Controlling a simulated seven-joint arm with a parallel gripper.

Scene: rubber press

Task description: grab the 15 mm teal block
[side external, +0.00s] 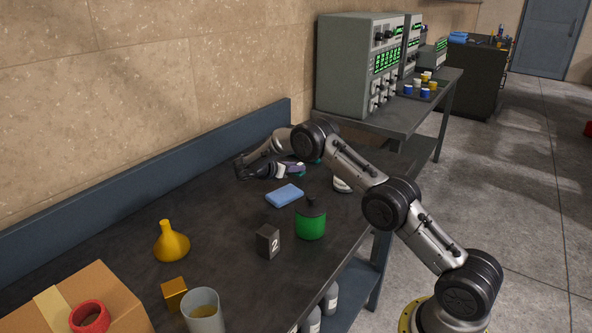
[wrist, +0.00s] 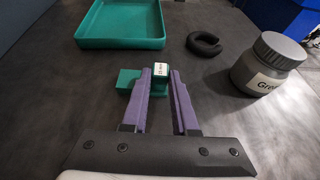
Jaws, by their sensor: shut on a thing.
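In the wrist view a teal block (wrist: 160,68) with a pale label on its top stands between the purple fingertips of my gripper (wrist: 161,75). The print on the label is too small to read. My gripper is shut on this block. A second teal piece (wrist: 128,80) sits just left of the left finger; I cannot tell whether it touches the held block. In the side external view my gripper (side external: 298,170) is low over the far part of the bench, and the held block is mostly hidden.
A teal tray (wrist: 121,43), a black ring (wrist: 204,44) and a grey-lidded jar (wrist: 266,68) stand beyond my gripper. Nearer on the bench (side external: 215,210) are a blue pad (side external: 284,195), a green container (side external: 311,221) and a black block marked 2 (side external: 268,241).

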